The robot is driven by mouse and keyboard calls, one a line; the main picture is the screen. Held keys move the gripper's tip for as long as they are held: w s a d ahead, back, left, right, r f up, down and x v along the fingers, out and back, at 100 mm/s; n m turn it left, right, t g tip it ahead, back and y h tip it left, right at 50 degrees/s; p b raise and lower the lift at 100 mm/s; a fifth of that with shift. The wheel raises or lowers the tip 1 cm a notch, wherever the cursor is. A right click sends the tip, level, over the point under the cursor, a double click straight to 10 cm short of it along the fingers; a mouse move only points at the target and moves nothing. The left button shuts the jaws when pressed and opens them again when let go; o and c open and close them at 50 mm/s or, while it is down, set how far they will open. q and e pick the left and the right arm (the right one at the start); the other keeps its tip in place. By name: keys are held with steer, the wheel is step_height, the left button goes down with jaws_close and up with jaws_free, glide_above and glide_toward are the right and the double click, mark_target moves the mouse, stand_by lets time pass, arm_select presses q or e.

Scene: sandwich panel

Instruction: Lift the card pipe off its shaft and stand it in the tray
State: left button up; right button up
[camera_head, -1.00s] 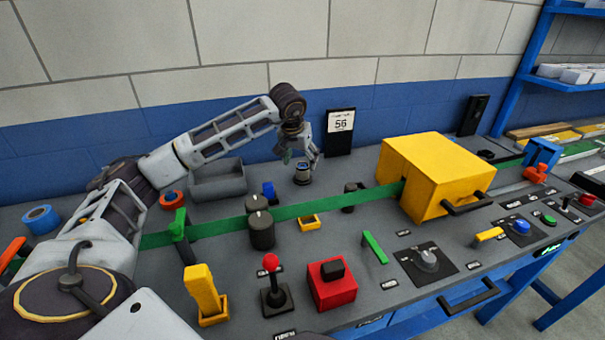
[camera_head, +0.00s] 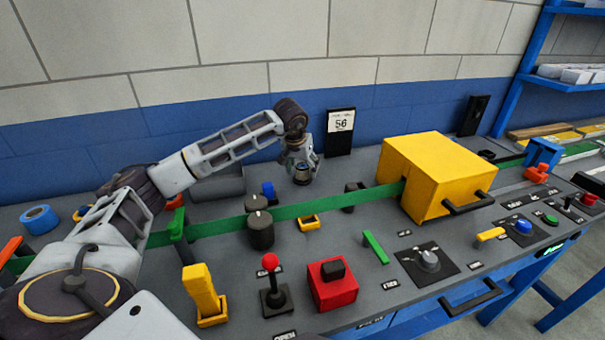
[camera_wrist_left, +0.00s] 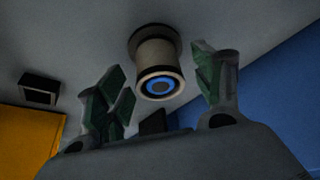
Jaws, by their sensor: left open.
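The card pipe (camera_wrist_left: 158,58) is a short tan cylinder with a dark band; a blue ring and dark centre show at its near end. In the head view the pipe (camera_head: 302,180) stands at the back of the bench, mostly covered by my left gripper (camera_head: 302,170). In the left wrist view my left gripper (camera_wrist_left: 160,78) is open, one green-padded finger on each side of the pipe, with gaps on both sides. The grey tray (camera_head: 230,187) lies left of the pipe, partly hidden by my left arm. My right gripper is not in view.
A blue knob (camera_head: 268,191) stands between tray and pipe. A black fitting (camera_head: 352,194) is right of the pipe. A green belt (camera_head: 330,202) runs in front, into a yellow box (camera_head: 430,175). A dark panel marked 56 (camera_head: 340,135) stands behind.

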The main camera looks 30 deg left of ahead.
arm_select(q)
steer(key=shift+w+f, duration=0.2)
steer(key=shift+f, duration=0.25)
steer(key=c, duration=1.1)
